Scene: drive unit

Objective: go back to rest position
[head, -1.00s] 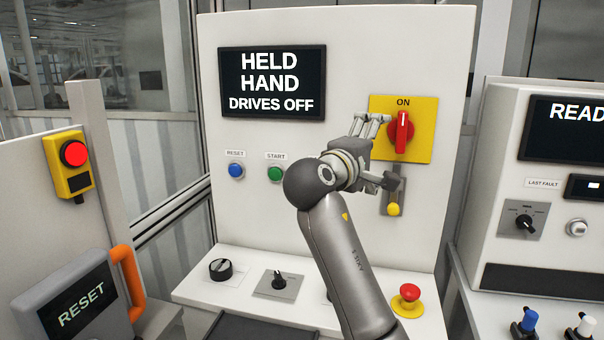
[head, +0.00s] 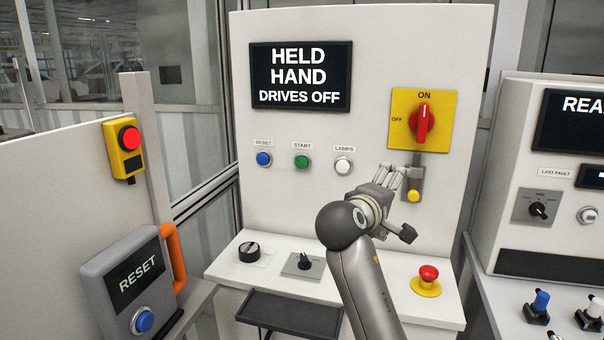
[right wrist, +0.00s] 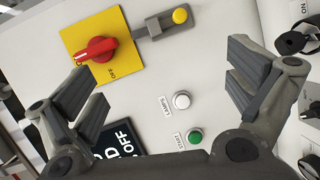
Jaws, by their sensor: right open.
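My right gripper (head: 398,180) is open and empty in front of the control panel (head: 375,45), below the red rotary switch (head: 423,122) on its yellow plate (head: 400,140). The red handle stands upright, pointing to ON. Part of the yellow-tipped lever (head: 414,196) shows just behind the fingers. In the right wrist view the open fingers (right wrist: 165,95) frame the panel, with the red switch (right wrist: 97,50) and the white lamps button (right wrist: 181,100) visible between them. My left gripper is not in view.
The panel screen (head: 300,77) reads HELD HAND DRIVES OFF. A red emergency button (head: 427,275) and black knobs sit on the ledge below, near my right arm. A grey RESET box (head: 105,268) with an orange handle stands at left. Another console (head: 510,190) is at right.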

